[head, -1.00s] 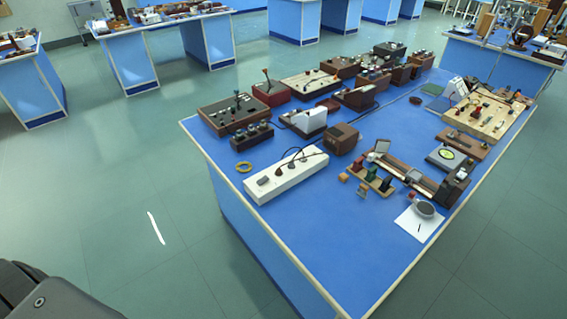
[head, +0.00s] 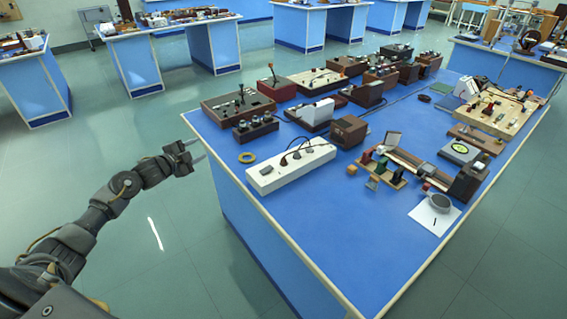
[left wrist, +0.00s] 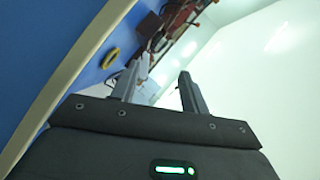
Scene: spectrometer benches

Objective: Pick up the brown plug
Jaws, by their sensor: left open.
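A white power strip (head: 262,183) lies near the left edge of the blue bench, with small dark plugs (head: 283,161) and a black cord on its top. My right gripper is not in view.
Several instruments crowd the back of the bench. The bench's front part (head: 310,230) is clear, and its pale edge (head: 240,187) lies between my left gripper and the strip.

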